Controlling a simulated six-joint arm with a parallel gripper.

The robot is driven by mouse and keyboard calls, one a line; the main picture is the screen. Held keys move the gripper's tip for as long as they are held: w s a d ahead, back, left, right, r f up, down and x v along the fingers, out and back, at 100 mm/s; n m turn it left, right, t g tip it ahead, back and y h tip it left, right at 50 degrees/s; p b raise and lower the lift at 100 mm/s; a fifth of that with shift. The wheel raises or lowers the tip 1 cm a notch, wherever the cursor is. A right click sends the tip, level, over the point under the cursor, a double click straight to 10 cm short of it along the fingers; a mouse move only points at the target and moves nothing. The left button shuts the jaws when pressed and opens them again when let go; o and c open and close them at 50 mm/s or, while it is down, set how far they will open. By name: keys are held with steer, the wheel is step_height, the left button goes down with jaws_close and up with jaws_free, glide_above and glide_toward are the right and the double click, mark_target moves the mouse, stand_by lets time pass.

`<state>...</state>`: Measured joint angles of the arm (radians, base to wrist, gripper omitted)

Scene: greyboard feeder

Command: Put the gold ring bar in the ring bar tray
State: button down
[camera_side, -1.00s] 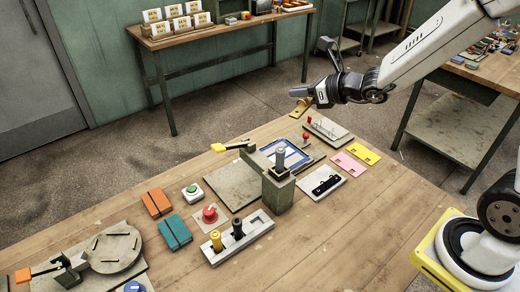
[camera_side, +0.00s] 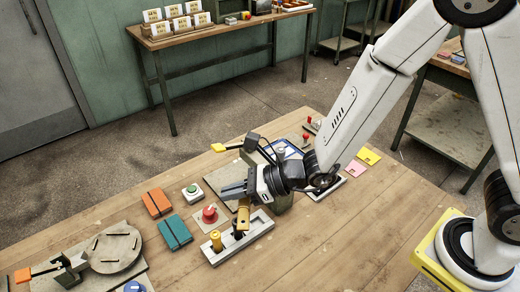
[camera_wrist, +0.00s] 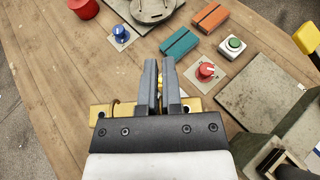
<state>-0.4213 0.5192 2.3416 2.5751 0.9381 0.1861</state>
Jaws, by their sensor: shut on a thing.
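My gripper (camera_side: 234,190) is shut on the gold ring bar (camera_side: 243,214), which hangs below the jaws in the side view. In the wrist view, the fingers (camera_wrist: 160,68) are close together with a bit of gold between them, and gold parts of the bar (camera_wrist: 98,113) show either side of the gripper. A long pale slotted tray (camera_side: 258,228), which looks like the ring bar tray, lies below the gripper. It holds a yellow peg (camera_side: 216,239) and a black peg, partly hidden behind the gold bar. The gap between bar and tray cannot be judged.
A red knob (camera_side: 210,214), a green button (camera_side: 192,190) and teal (camera_side: 174,232) and orange (camera_side: 157,203) boxes lie left of the tray. Bare tabletop lies in front and right of the tray.

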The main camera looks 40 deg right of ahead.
steer(key=s+a+f+n+g+y, duration=0.1)
steer(key=s+a+f+n+g, duration=0.2)
steer(key=s+a, duration=0.6)
step_height(320, 180, down, 3)
steer(key=shift+s+r+y, duration=0.2)
steer(key=shift+s+y, duration=0.1)
steer(key=shift+y, duration=0.1)
glide_above(171, 286)
steer(key=f, duration=0.9)
steer(key=shift+s+d, duration=0.2)
steer(key=shift+d, duration=0.05)
steer(key=shift+f, duration=0.15)
steer(key=shift+w+f, duration=0.1)
steer(key=shift+w+a+f, duration=0.1)
steer(key=shift+a+f, duration=0.05)
steer(key=shift+f, duration=1.6)
